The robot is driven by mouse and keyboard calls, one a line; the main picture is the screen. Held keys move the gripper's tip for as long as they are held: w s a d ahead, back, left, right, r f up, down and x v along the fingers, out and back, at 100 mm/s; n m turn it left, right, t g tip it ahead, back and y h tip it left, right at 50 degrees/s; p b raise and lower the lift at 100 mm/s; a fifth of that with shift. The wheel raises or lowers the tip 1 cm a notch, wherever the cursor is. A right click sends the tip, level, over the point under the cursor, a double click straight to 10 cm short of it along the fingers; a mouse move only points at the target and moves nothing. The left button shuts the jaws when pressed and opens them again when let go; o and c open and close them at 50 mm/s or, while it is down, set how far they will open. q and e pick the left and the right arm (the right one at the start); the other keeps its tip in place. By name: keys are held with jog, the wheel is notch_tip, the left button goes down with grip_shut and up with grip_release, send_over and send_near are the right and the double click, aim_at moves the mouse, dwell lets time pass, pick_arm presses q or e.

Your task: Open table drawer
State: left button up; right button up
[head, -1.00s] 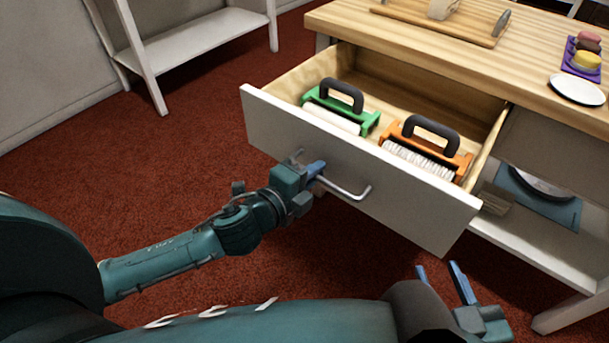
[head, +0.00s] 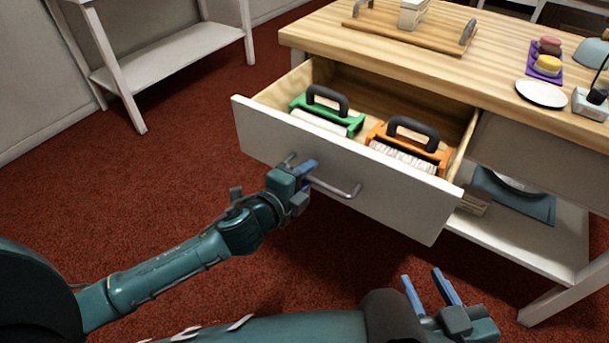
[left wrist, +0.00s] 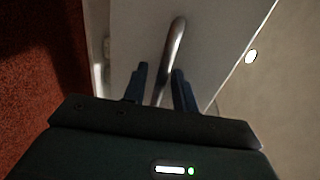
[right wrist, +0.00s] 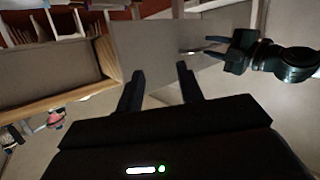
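The table drawer (head: 345,172) is pulled well out, its white front standing clear of the table and its wooden inside showing. A green-framed roller (head: 325,117) and an orange-framed roller (head: 408,150) lie in it. The metal bar handle (head: 335,188) is on the drawer front; it also shows in the left wrist view (left wrist: 175,45). My left gripper (head: 303,168) is at the left part of the handle. In the left wrist view its fingers (left wrist: 160,85) stand apart on both sides of the bar, with a gap visible. My right gripper (head: 430,287) is open and empty, low in front of the drawer.
The wooden table (head: 420,58) carries a wooden tray (head: 410,35), a white plate (head: 541,93) and a purple tray (head: 555,75) with pastries. A lower shelf (head: 530,235) lies under it. A white rack (head: 165,60) stands at the back left. Red carpet between is clear.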

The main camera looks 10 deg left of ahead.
pick_arm(q)
jog(key=p+v, duration=0.1)
jog(key=v, duration=1.2)
pick_arm(e)
jog(key=shift+s+g, duration=0.35)
jog(key=shift+g, duration=0.15)
pick_arm(q)
jog(key=shift+s, duration=0.1)
pick_arm(e)
jog(key=shift+d, duration=0.1)
